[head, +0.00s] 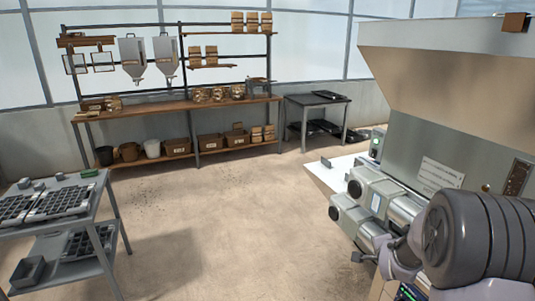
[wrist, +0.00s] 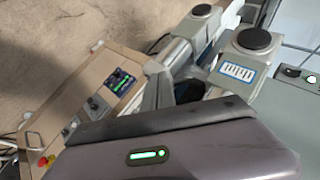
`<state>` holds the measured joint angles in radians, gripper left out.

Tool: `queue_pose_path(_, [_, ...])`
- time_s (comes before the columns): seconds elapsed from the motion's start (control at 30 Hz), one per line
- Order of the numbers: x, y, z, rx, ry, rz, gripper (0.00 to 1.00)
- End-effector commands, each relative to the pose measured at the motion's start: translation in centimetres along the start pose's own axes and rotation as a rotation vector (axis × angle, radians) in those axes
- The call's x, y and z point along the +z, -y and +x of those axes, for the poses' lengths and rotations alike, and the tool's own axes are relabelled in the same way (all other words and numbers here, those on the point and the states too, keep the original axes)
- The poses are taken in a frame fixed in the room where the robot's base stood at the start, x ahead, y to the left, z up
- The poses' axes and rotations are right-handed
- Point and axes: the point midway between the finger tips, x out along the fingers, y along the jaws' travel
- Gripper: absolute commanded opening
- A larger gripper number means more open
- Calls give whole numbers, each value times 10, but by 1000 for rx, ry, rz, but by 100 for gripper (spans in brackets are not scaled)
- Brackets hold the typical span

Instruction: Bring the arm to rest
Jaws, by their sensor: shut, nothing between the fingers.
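My arm reaches in from the right edge of the head view, its dark, ribbed joint (head: 480,235) large in front of the seeder machine. The arm is bent and close to the machine's front. My gripper (wrist: 160,92) shows in the wrist view beyond a purple-grey housing with a green light. It is shut and empty. Its tips are partly hidden behind the housing's dark edge. The seeder machine (head: 445,125) is grey-green with a beige hopper above. Its cylindrical units (head: 375,195) stick out towards the floor side, and similar units (wrist: 238,65) show beside my gripper in the wrist view.
A control box (wrist: 95,105) with a lit screen and red and yellow buttons is close by in the wrist view. A grey trolley (head: 85,190) with seed trays stands left. A wooden workbench (head: 180,109) and dark table (head: 316,101) stand behind. The middle floor is clear.

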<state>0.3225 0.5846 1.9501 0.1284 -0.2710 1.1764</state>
Motion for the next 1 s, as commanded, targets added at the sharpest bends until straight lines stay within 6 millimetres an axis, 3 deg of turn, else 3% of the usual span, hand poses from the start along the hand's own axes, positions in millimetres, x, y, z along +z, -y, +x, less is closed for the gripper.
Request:
queue_pose_path(0.03, [13, 23, -50, 4, 36, -89, 0])
queue_pose_path(0.1, [37, 35, -121, 25, 102, -231, 0])
queue_pose_path(0.17, [59, 33, -182, 36, 166, -355, 0])
queue_pose_path(0.2, [74, 25, -221, 39, 211, -439, 0])
queue_pose_path(0.3, [108, -8, -308, 29, 326, -640, 0])
queue_pose_path(0.4, [134, -50, -369, 5, 425, -804, 0])
queue_pose_path(0.5, [150, -81, -402, -16, 494, -907, 0])
queue_pose_path(0.6, [157, -96, -415, -26, 524, -952, 0])
queue_pose_path(1.0, [157, -97, -416, -27, 528, -956, 0])
